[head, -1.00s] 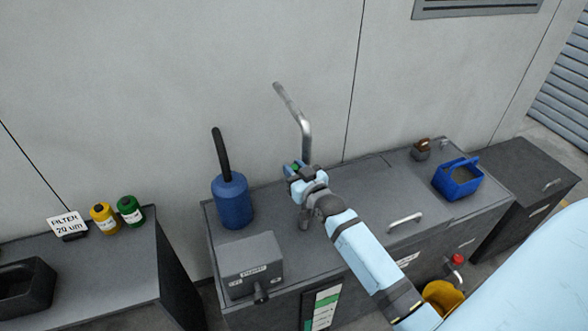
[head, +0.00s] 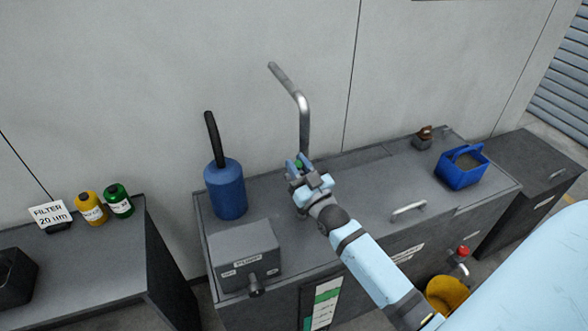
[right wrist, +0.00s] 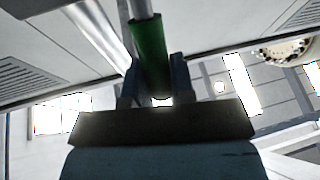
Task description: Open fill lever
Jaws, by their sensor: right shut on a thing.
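The fill lever shows as a green handle (right wrist: 150,55) on a pale metal rod in the right wrist view. A small piece of this green (head: 298,164) shows in the head view, at the foot of the bent metal pipe (head: 304,120). My right gripper (head: 300,168) is shut on the green handle, with one finger on each side in the right wrist view (right wrist: 155,85). The lever's base is hidden behind the gripper in the head view. My left gripper is not in view.
A blue cylinder with a black hose (head: 225,190) and a grey pump box (head: 245,255) stand left of the gripper. A blue bin (head: 462,172) stands at the cabinet's right end.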

